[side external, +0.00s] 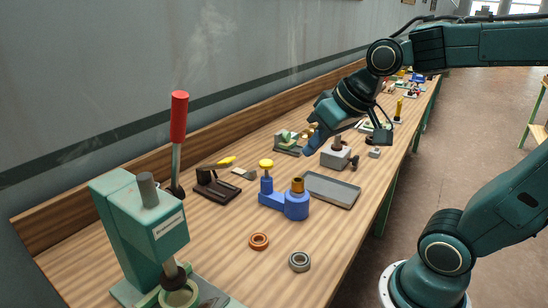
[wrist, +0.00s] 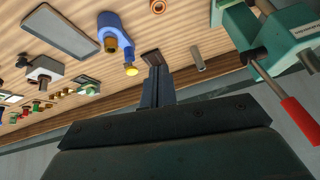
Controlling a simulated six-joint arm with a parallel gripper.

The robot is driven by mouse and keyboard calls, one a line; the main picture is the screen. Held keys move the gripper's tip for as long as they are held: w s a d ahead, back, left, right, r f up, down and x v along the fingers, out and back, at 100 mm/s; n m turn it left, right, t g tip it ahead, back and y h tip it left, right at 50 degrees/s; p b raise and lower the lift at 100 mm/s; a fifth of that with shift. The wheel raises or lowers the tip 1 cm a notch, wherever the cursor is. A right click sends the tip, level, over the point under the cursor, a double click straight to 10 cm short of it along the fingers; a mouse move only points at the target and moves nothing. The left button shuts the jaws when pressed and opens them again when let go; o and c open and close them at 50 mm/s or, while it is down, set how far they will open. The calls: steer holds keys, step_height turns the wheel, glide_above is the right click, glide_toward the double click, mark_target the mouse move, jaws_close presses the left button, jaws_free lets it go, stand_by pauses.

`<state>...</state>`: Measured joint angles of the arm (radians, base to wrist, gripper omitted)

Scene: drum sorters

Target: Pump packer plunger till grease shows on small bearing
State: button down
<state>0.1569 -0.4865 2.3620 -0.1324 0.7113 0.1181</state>
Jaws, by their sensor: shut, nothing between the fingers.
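The packer (side external: 285,202) is a blue two-part body at mid-bench. A yellow-knobbed post (side external: 266,165) stands at its left, and a brass-coloured cylinder (side external: 297,186) sits on its right cup. In the wrist view the blue body (wrist: 112,24) and yellow knob (wrist: 130,70) show left of my fingers. A grey bearing (side external: 299,261) and an orange ring (side external: 258,241) lie flat on the bench in front of it. I see no clear grease on either. My gripper (side external: 310,145) is shut and empty, above the bench behind the packer and apart from it.
A green press (side external: 140,235) with a red-handled lever (side external: 179,118) stands at the near left. A grey tray (side external: 331,190) lies right of the packer. A dark tool (side external: 216,188) sits behind-left, and a grey block (side external: 335,158) stands beyond the tray. Bare wood surrounds the rings.

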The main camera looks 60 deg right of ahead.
steer(key=w+d+m+t, duration=0.1)
steer(key=w+d+m, duration=0.3)
steer(key=w, duration=0.6)
steer(key=m+t, duration=0.2)
glide_above(270, 163)
steer(key=shift+w+f+y, duration=0.1)
steer(key=shift+f+y, duration=0.3)
steer(key=shift+f, duration=1.55)
steer(key=shift+f, duration=0.15)
steer(key=shift+f, duration=4.25)
steer(key=shift+f, duration=0.2)
steer(key=shift+f, duration=0.25)
